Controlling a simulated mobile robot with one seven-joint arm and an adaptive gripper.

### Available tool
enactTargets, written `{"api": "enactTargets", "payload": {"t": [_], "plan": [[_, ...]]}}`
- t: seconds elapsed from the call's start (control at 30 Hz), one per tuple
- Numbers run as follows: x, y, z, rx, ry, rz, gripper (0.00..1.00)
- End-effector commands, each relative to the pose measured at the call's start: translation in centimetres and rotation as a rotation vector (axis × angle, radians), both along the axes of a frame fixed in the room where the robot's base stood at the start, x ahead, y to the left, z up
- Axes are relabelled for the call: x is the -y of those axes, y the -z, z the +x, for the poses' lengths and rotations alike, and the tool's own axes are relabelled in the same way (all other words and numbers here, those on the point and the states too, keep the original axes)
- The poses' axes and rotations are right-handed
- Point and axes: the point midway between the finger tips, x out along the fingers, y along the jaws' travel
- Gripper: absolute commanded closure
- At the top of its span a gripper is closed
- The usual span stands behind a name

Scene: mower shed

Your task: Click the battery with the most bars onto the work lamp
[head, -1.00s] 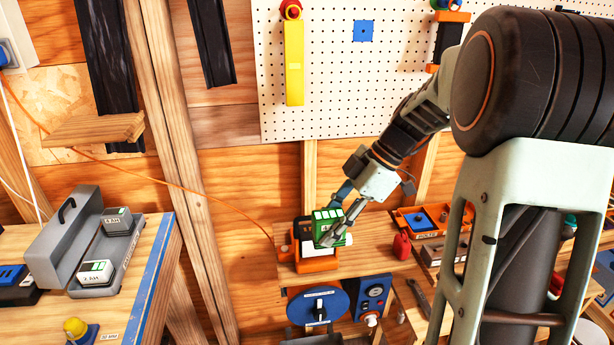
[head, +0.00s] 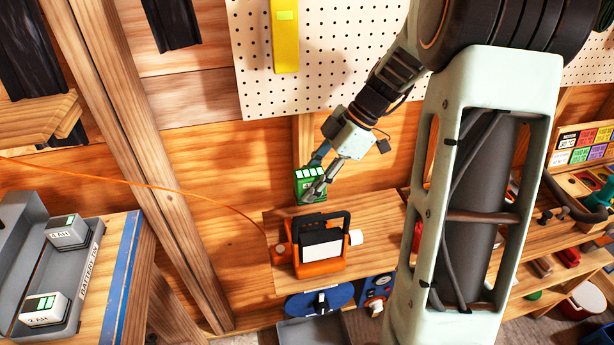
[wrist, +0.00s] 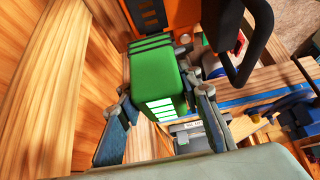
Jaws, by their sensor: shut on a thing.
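My gripper (head: 317,186) is shut on a green battery (head: 306,180) and holds it in the air above and behind the work lamp. In the wrist view the green battery (wrist: 156,78) sits between the two fingers, with several lit bars on its end. The orange work lamp (head: 322,268) with a black handle stands upright on the wooden bench; the battery is apart from it. The lamp (wrist: 180,14) shows partly at the top of the wrist view. Two grey-and-white batteries, one marked 4 AH (head: 68,232) and one marked 2 AH (head: 44,309), sit in the grey tray at left.
The grey battery tray (head: 88,262) stands on the left bench with a blue edge. An orange cord (head: 150,181) runs towards the lamp. A wooden post (head: 125,150) stands between the benches. Bare bench (head: 375,222) lies right of the lamp. Shelves with tools are at right.

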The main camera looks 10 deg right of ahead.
Motion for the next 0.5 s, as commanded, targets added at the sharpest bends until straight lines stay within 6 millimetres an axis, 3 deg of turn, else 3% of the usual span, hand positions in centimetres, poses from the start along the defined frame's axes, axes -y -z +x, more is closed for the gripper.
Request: {"api": "enactTargets", "payload": {"t": [0.5], "plan": [[-0.1,3.5,0.1,0.001,0.001,0.001,0.96]]}}
